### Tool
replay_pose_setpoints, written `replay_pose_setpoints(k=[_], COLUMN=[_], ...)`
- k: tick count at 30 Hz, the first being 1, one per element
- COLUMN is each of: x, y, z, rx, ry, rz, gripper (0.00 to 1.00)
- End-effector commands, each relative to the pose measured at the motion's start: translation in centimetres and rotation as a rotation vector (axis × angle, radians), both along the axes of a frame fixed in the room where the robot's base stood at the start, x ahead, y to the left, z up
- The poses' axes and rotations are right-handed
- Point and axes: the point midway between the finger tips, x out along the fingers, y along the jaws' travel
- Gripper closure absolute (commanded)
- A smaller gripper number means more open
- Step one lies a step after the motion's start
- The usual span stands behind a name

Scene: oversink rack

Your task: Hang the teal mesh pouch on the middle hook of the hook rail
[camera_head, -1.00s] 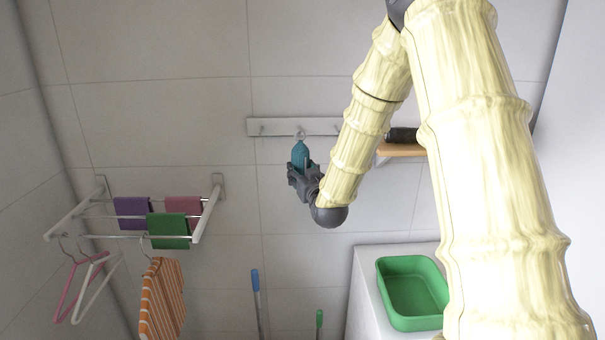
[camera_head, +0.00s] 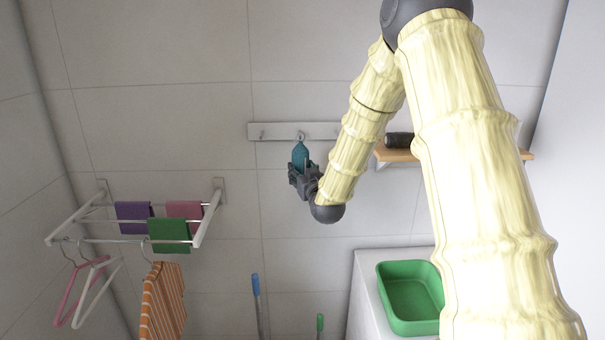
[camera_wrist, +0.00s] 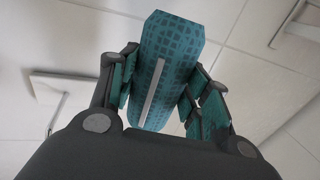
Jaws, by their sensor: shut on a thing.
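The teal mesh pouch (camera_head: 300,156) is upright in my gripper (camera_head: 301,172), just below the white hook rail (camera_head: 275,131) on the wall. The top of the pouch overlaps the visible hook (camera_head: 300,136) in the head view; I cannot tell whether its loop is around that hook. In the wrist view the pouch (camera_wrist: 172,65) stands between the two fingers of my gripper (camera_wrist: 165,88), which is shut on it. The right part of the rail is hidden behind my arm.
A wooden shelf (camera_head: 394,156) with a dark roll (camera_head: 398,139) is right of the rail, close behind my arm. A drying rack (camera_head: 95,215) with cloths is at left. A green basin (camera_head: 410,298) sits at lower right. The wall left of the rail is clear.

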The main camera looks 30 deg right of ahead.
Motion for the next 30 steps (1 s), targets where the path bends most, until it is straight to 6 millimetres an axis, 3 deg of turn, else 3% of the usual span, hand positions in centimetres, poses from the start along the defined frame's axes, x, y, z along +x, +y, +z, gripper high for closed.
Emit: replay_pose_setpoints(k=[18,30], x=[2.1,2.4], y=[-1.3,-1.5], z=[-0.9,-1.0], rx=[0.000,0.000], ry=[0.000,-0.001], rz=[0.000,0.000], gripper=[0.79,0.79])
